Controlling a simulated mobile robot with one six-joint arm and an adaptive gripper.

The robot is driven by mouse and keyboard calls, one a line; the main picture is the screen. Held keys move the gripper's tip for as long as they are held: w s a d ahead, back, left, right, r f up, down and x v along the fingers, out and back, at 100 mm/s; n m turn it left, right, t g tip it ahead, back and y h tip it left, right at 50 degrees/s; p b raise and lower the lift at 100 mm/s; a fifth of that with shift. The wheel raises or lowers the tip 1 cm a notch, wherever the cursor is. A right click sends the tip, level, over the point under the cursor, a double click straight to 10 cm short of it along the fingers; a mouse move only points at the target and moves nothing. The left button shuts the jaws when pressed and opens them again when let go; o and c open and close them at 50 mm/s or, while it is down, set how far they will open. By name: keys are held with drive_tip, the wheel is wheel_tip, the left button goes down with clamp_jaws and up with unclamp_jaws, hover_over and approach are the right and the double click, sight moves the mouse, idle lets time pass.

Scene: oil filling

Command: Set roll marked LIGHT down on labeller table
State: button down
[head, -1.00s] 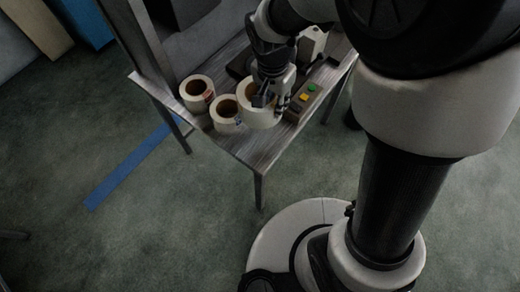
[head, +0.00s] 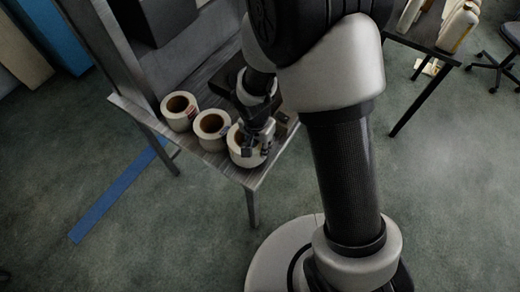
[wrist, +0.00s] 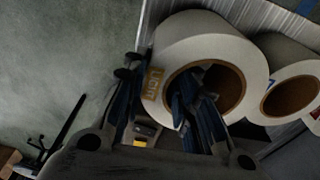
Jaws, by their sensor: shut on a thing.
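The roll marked LIGHT (head: 238,159) is a white roll with a brown core at the near corner of the labeller table (head: 231,176). In the wrist view the roll (wrist: 205,35) shows an orange LIGHT label. My gripper (head: 254,146) is shut on its wall. In the wrist view, one finger of my gripper (wrist: 155,98) is outside the wall and the other is in the core. I cannot tell whether the roll touches the tabletop.
Two other white rolls stand on the table to the left, a middle one (head: 212,143) close beside the held roll and a far one (head: 177,123). A control box (head: 284,124) is mostly hidden behind my arm. A second table with bottles (head: 457,28) is at the right.

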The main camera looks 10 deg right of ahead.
drive_tip(key=shift+f+b, duration=0.4)
drive_tip(key=shift+f, duration=1.15)
drive_tip(key=shift+f, duration=0.15)
drive_tip(key=c, duration=1.3)
unclamp_jaws()
